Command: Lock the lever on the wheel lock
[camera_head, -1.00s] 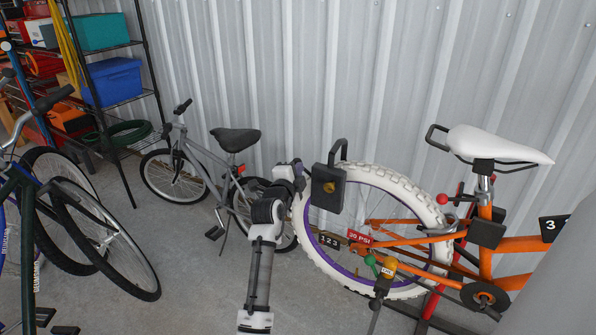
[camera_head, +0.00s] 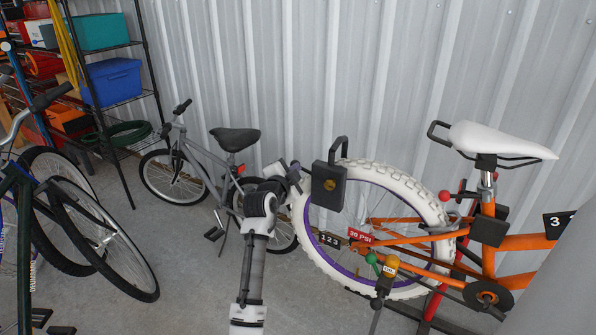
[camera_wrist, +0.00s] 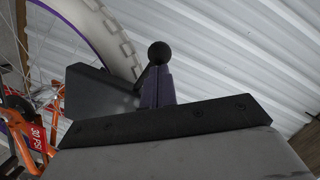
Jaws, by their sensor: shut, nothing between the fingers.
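The wheel lock is a black box (camera_head: 328,187) with a yellowish round spot, beside the upper left of a white-tyred wheel. A black bent lever (camera_head: 341,146) rises above its top. In the wrist view, the lock (camera_wrist: 95,92) shows as a dark block left of my fingers, and a black ball knob (camera_wrist: 160,53) on a thin rod shows just beyond the fingertips. My gripper (camera_head: 297,170) is left of the lock at about its upper height. Its dark purple fingers (camera_wrist: 157,80) are shut and empty. Whether they touch the rod is unclear.
The wheel (camera_head: 381,166) belongs to an orange bike with a white saddle (camera_head: 497,141). A grey bike (camera_head: 203,153) stands behind my arm, and more bikes stand at left. A corrugated wall (camera_head: 270,70) closes the back. Open floor (camera_head: 185,255) lies left of my arm.

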